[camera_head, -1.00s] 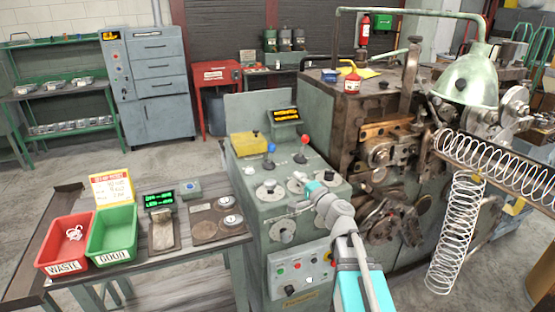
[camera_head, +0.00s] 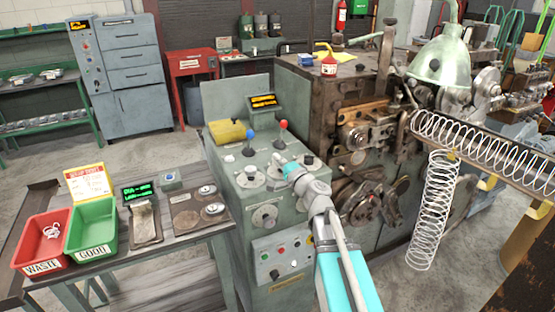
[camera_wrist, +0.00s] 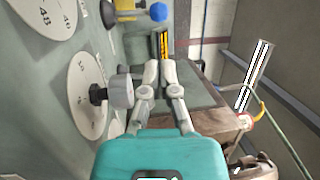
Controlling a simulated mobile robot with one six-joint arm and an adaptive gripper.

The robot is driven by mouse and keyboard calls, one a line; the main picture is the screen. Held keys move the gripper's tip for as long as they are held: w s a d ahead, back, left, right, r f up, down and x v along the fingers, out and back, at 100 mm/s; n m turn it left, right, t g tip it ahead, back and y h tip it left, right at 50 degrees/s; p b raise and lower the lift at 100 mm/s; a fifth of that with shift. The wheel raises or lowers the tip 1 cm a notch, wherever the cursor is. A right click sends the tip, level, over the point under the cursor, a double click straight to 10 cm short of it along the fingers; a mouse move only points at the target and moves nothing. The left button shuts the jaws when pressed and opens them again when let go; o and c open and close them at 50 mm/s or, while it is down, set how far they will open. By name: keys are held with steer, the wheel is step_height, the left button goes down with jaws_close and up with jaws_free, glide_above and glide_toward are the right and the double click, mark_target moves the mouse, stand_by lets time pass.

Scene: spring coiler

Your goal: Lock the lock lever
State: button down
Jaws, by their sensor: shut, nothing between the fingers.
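Two levers stand on the grey-green control console, one with a blue ball (camera_head: 250,134) and one with a red ball (camera_head: 283,124). I cannot tell which part is the lock lever. My gripper (camera_head: 281,160) is over the console top, among the round dials and in front of the red-ball lever. In the wrist view my gripper (camera_wrist: 159,72) has its fingertips together, with nothing between them. A grey cylindrical knob (camera_wrist: 121,92) on a black stem stands just left of the fingers, over a numbered dial (camera_wrist: 86,97). The blue ball (camera_wrist: 158,12) shows beyond the fingertips.
The console carries a lit display (camera_head: 263,101) and a yellow box (camera_head: 227,131). The coiling machine (camera_head: 330,92) stands close on the right, with a wire spring (camera_head: 433,210) hanging beside it. A table with a red bin (camera_head: 42,240) and a green bin (camera_head: 92,226) is at left.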

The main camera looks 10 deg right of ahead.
mark_target(253, 136)
steer(key=p+x, duration=0.1)
steer(key=x, duration=1.1)
steer(key=shift+w+a+p, duration=0.1)
steer(key=shift+p, duration=0.3)
steer(key=shift+w+d+r+p, duration=0.15)
steer(key=shift+d+p, duration=0.1)
steer(key=shift+p, duration=0.1)
steer(key=shift+a, duration=0.1)
